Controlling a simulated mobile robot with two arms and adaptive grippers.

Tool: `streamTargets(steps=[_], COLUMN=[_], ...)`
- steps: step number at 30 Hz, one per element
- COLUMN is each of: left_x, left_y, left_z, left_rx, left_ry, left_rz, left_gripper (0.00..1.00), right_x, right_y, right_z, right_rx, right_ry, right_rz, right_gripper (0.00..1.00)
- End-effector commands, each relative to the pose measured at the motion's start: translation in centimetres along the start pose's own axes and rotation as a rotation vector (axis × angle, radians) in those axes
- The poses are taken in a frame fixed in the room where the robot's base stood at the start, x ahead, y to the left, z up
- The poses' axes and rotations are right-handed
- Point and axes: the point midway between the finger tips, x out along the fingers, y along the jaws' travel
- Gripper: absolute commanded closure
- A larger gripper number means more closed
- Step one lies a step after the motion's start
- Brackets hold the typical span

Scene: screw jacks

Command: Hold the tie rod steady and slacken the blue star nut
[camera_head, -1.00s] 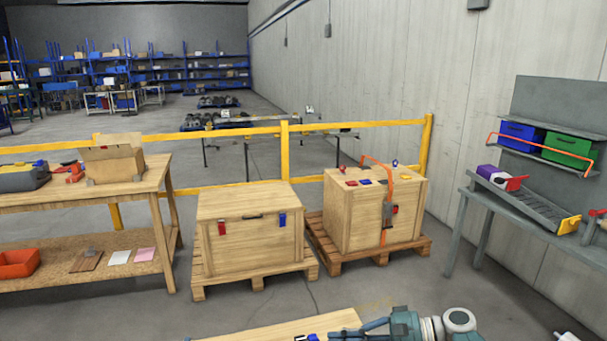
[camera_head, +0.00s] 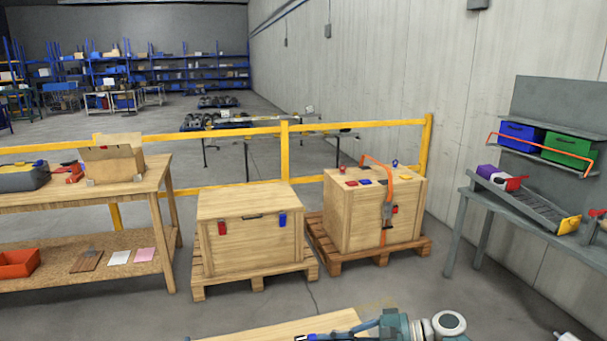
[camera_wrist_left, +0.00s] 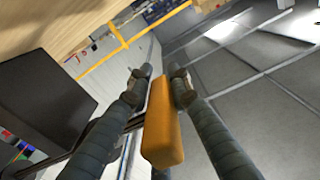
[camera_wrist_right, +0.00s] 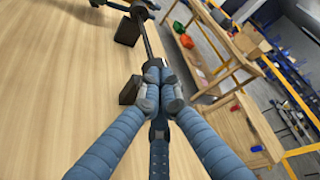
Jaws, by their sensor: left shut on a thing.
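The dark tie rod (camera_wrist_right: 146,45) runs above a light wooden tabletop in the right wrist view. My right gripper (camera_wrist_right: 160,72) has its fingertips together around the rod, which comes out beyond them. In the left wrist view, my left gripper (camera_wrist_left: 163,82) is shut on an orange handle (camera_wrist_left: 162,135), which lies between its fingers. What the handle belongs to is not clear. I cannot make out the blue star nut in any view. My right arm shows at the bottom of the head view; my left gripper is outside that view.
Dark blocks (camera_wrist_right: 127,32) stand beside the rod on the wooden table (camera_wrist_right: 60,80). A black box-like thing (camera_wrist_left: 48,100) is left of my left gripper. Two wooden crates (camera_head: 250,238) (camera_head: 372,212) stand on pallets beyond, before a yellow rail (camera_head: 360,124).

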Motion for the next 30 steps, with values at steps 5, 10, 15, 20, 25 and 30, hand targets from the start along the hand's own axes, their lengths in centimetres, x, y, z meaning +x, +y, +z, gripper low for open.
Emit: streamTargets(steps=[5, 10, 15, 20, 25, 30], left_x=[-0.2, -0.2, -0.2, -0.2, -0.2, -0.2], left_y=[0.2, 0.2, 0.2, 0.2, 0.2, 0.2], left_z=[0.4, 0.4, 0.4, 0.4, 0.4, 0.4], left_rx=[0.005, 0.005, 0.005, 0.005, 0.005, 0.005], left_ry=[-0.007, -0.007, -0.007, -0.007, -0.007, -0.007], left_rz=[0.006, 0.006, 0.007, 0.007, 0.007, 0.006], left_gripper=[1.0, 1.0, 1.0, 1.0, 1.0, 1.0], right_x=[0.1, 0.1, 0.1, 0.1, 0.0, 0.0], right_y=[0.3, 0.4, 0.6, 1.1, 1.5, 2.0], right_z=[-0.2, -0.2, -0.1, 0.1, 0.1, 0.1], right_rx=[0.003, 0.003, 0.003, 0.004, 0.004, 0.003], right_ry=[0.003, 0.002, 0.001, 0.0, 0.0, 0.0], right_rz=[0.003, 0.004, 0.004, 0.005, 0.003, 0.003], right_gripper=[1.0, 1.0, 1.0, 1.0, 1.0, 1.0])
